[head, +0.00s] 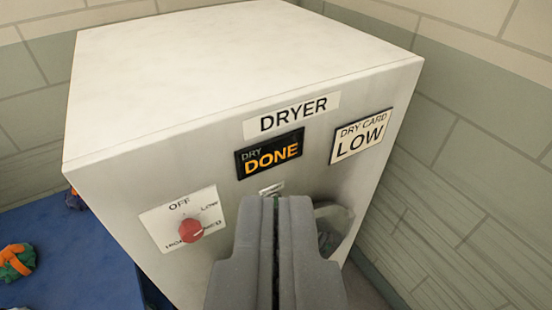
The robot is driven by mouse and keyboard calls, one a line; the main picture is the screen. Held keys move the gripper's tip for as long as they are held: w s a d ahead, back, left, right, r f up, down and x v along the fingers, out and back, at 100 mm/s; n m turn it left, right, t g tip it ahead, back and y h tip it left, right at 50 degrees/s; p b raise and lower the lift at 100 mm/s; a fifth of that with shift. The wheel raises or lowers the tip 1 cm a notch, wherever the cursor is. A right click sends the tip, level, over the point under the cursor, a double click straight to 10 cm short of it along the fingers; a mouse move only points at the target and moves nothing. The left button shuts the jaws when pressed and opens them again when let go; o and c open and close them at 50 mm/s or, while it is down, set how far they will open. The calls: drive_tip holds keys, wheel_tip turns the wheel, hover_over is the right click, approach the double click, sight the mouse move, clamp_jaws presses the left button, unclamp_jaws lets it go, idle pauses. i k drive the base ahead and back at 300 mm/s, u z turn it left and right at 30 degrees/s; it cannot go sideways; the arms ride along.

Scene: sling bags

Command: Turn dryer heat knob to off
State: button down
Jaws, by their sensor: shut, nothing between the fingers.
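The white dryer (245,55) stands ahead, with its front panel facing me. Its red heat knob (190,230) sits on a white dial plate (157,225) at the lower left of the front. OFF is printed at the top of the plate, LOW at the upper right, and more labels lower down are partly hidden or hard to read. I cannot tell which label the knob points at. My gripper (275,200) is shut and empty, in front of the panel to the right of the knob. I see no contact between the two.
A display (270,154) reads DRY DONE, and a card (361,136) reads DRY CARD LOW. A round grey door or handle (338,225) is partly hidden behind my gripper. An orange and green bundle (15,262) lies on the blue surface (75,260) at left. Walls stand close behind and right.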

sight(191, 230)
drive_tip(key=z, duration=0.75)
drive_tip(key=k, duration=1.4)
drive_tip(key=u, duration=0.8)
drive_tip(key=i, duration=1)
drive_tip(key=z, duration=0.05)
